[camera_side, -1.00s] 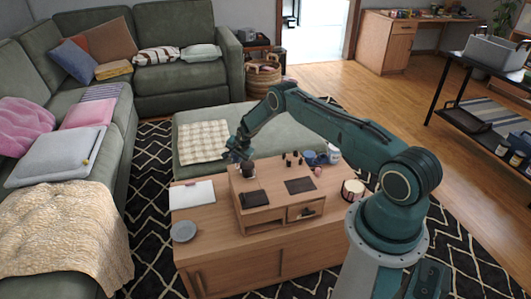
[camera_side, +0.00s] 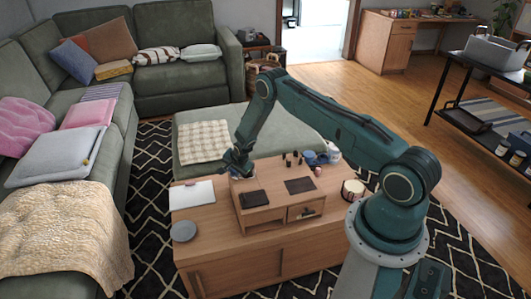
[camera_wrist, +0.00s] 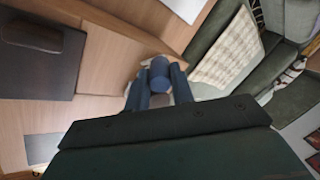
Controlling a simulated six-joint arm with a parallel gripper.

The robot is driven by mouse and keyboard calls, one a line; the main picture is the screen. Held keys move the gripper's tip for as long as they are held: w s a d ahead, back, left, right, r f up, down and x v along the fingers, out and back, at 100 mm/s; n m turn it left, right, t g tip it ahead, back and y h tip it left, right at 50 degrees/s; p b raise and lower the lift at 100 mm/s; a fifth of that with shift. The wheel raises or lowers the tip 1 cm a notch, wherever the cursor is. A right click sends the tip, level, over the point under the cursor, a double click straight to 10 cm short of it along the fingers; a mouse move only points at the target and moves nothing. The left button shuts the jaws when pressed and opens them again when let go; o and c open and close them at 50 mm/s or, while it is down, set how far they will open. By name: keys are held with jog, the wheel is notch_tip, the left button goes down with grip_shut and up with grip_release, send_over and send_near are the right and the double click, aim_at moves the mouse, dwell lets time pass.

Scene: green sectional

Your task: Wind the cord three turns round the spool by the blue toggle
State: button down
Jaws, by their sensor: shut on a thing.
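My gripper (camera_side: 237,170) is low over the back left part of the small wooden riser on the coffee table. In the wrist view my gripper (camera_wrist: 160,84) has its two dark fingers shut on the blue toggle (camera_wrist: 160,70), whose rounded end sticks out between them. A greyish brown patch (camera_wrist: 160,101) shows between the fingers below the toggle; I cannot tell whether it is the spool. In the side view my gripper hides the spot around it. I cannot make out the cord or any turns of it in either view.
The riser (camera_side: 281,221) carries a black case (camera_side: 254,198) and a dark mat (camera_side: 299,185). A white pad (camera_side: 192,194) and a grey dish (camera_side: 183,231) lie left.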

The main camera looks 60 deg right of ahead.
jog(key=s, duration=0.1)
jog(key=s+a, duration=0.1)
jog(key=s, duration=0.1)
jog(key=shift+s+a, duration=0.1)
jog(key=shift+s, duration=0.4)
jog(key=s, duration=0.1)
jog(key=s+d, duration=0.1)
jog(key=s, duration=0.1)
jog(key=s+d, duration=0.1)
jog(key=shift+s, duration=0.25)
jog(key=shift+s+d, duration=0.45)
jog(key=shift+d, duration=0.25)
jog(key=shift+s+d, duration=0.3)
jog(key=shift+d, duration=0.45)
jog(key=shift+s+d, duration=0.25)
jog(key=shift+d, duration=0.5)
jog(key=shift+s+d, duration=0.3)
jog(key=shift+d, duration=0.45)
jog(key=shift+d, duration=0.2)
